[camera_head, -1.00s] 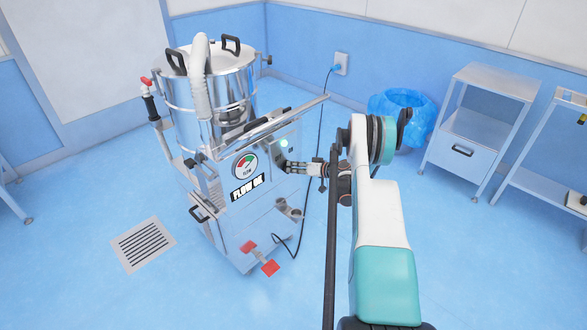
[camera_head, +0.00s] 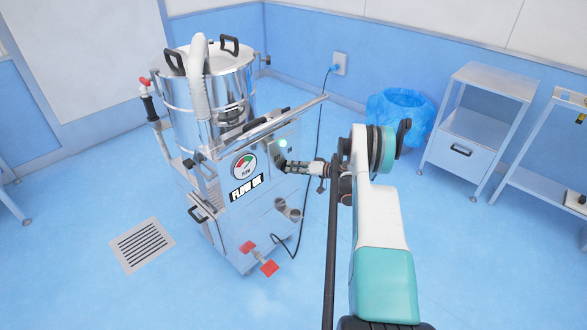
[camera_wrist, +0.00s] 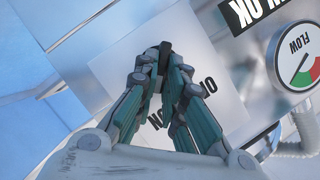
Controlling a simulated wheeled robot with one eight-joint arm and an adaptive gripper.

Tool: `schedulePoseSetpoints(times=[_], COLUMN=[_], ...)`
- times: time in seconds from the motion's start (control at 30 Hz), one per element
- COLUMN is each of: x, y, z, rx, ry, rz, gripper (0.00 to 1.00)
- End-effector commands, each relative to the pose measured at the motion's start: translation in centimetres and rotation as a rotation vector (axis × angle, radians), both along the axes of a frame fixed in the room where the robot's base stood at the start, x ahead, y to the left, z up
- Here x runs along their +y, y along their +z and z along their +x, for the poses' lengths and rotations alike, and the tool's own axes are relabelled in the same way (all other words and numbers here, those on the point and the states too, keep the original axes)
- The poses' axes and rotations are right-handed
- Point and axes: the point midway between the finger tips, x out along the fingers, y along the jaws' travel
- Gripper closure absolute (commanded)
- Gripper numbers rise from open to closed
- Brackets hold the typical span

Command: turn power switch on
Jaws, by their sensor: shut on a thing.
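The power switch (camera_wrist: 153,53) is a small dark knob on the machine's front panel, mostly hidden between my fingertips in the wrist view. A white label plate (camera_wrist: 228,108) lies behind it, with black lettering that seems to read OFF and ON, partly covered by my fingers. My gripper (camera_wrist: 159,63) is shut on the switch, its fingers converging on it. In the head view my gripper (camera_head: 277,165) reaches the panel of the steel machine (camera_head: 262,218) from the right. The switch's exact angle is hidden.
A flow gauge (camera_head: 244,167) and a FLOW OK sign (camera_head: 247,187) sit left of my gripper. A red pedal (camera_head: 269,268) and black cable (camera_head: 300,222) are below. A blue-bagged bin (camera_head: 398,112) and steel cabinet (camera_head: 463,140) stand right.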

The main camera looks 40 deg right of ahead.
Motion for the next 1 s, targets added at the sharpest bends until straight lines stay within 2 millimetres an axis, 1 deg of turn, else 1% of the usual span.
schedulePoseSetpoints(times=[0.07,0.1,0.13,0.17,0.47,0.57,0.67,1.0], x=[-0.1,-0.1,-0.1,-0.1,0.0,-0.2,-0.7,-3.0], y=[0.0,0.0,0.0,0.0,0.0,0.1,0.4,2.2], z=[0.0,0.0,0.0,0.0,0.0,-0.4,-1.4,-7.5], rx=[-0.001,-0.001,-0.001,-0.001,0.000,0.000,0.000,0.000], ry=[-0.002,-0.002,-0.002,-0.002,-0.001,-0.002,-0.004,-0.004], rz=[0.002,0.002,0.002,0.002,0.001,0.001,0.000,0.001], gripper=[1.00,0.81,0.74,0.70,0.70,0.70,0.70,0.70])
